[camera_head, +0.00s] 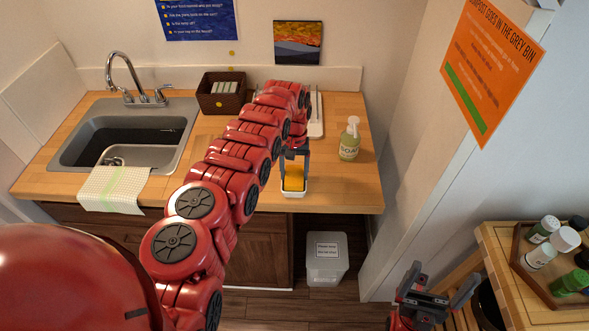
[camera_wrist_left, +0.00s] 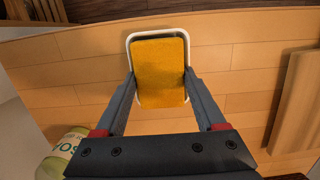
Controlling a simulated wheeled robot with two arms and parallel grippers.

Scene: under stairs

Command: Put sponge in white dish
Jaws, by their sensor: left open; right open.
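The yellow sponge (camera_head: 293,178) lies in the small white dish (camera_head: 294,194) near the counter's front edge. In the left wrist view the sponge (camera_wrist_left: 159,70) fills most of the dish, and the white rim (camera_wrist_left: 150,33) shows around it. My left gripper (camera_head: 294,160) is open, pointing down at the sponge, with one finger on each side of its near end in the wrist view (camera_wrist_left: 160,82). I cannot tell whether the fingers touch it. My right gripper (camera_head: 437,291) is open and empty, away from the counter at the lower right.
A green soap bottle (camera_head: 349,141) stands right of the dish. A sink (camera_head: 125,140) with a draped towel (camera_head: 112,188) is at the left, and a dark basket (camera_head: 220,95) at the back. A wooden stand (camera_head: 498,262) with a tray of bottles is at the lower right. Counter between dish and soap bottle is clear.

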